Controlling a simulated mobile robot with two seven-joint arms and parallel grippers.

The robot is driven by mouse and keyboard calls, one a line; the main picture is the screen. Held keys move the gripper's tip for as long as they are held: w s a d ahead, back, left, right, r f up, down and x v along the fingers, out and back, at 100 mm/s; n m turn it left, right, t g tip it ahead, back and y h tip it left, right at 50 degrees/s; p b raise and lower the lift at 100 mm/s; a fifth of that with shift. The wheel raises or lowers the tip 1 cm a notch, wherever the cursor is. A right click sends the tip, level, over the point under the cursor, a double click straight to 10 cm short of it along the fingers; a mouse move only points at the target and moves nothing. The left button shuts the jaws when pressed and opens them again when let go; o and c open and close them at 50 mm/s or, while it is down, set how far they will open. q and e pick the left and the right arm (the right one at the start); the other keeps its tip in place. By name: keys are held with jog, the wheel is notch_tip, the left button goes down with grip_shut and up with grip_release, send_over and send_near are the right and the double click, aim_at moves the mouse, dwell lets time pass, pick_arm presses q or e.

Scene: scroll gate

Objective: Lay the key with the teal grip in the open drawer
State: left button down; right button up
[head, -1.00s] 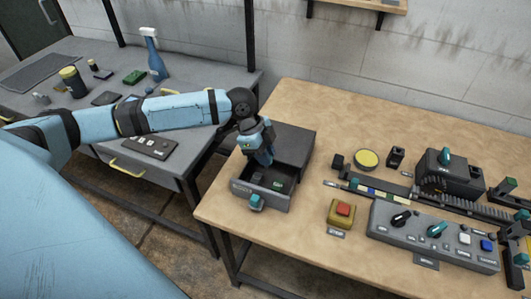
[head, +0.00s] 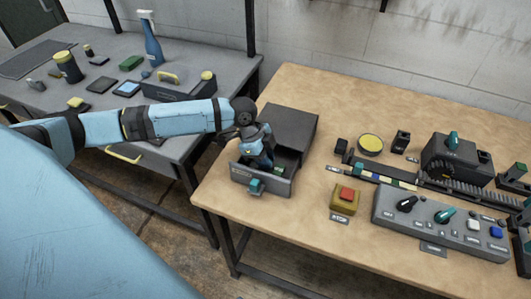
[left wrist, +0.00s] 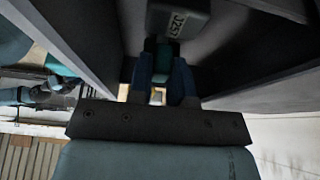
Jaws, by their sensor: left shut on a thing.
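The open drawer (head: 278,187) juts from a dark grey cabinet (head: 290,125) on the wooden table, with a teal knob on its front. My left gripper (head: 265,163) points down inside the drawer. The left wrist view shows the same gripper (left wrist: 161,80) shut on the teal grip of the key (left wrist: 162,60). A grey block with a printed label (left wrist: 178,22) sits just beyond the grip; I cannot tell whether it belongs to the key. Dark drawer walls flank the fingers. In the head view the key is hidden by the gripper. My right gripper is not in view.
A small green item (head: 280,169) lies in the drawer. A yellow box with a red button (head: 345,197) and a grey control panel (head: 440,222) stand to the right.

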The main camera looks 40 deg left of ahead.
pick_arm(q)
jog(key=shift+f, duration=0.2)
jog(key=shift+c, duration=2.4)
grip_release()
jog(key=shift+r, duration=0.1)
jog(key=shift+r+p, duration=3.95)
jog(key=shift+p, duration=0.15)
jog(key=shift+s+f, duration=0.1)
